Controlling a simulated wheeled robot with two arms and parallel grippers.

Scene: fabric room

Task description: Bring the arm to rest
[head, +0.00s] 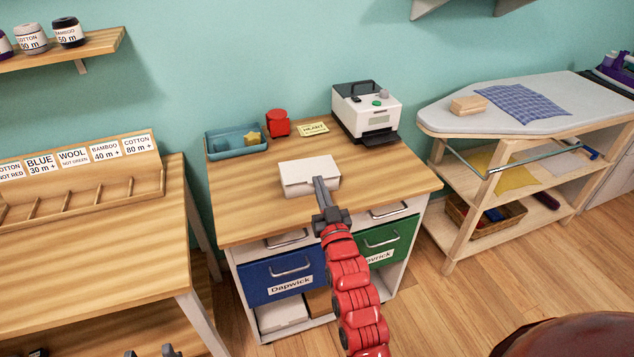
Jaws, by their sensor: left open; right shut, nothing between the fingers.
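My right arm, red and segmented, reaches up from the bottom of the head view over the middle desk (230,205). Its gripper (320,184) is shut and empty. The fingers overlap the front right part of a white box (300,172) on the desk; I cannot tell whether they touch it. My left gripper (151,352) shows only as two dark fingertips, spread apart, at the bottom edge left of centre. The rest of my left arm is out of view.
The desk also holds a blue-green tray (225,151), a red object (278,123) and a white machine (366,112). A blue drawer (262,272) and green drawer (400,240) sit below. A wooden table (80,255) stands left, an ironing board (460,118) right.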

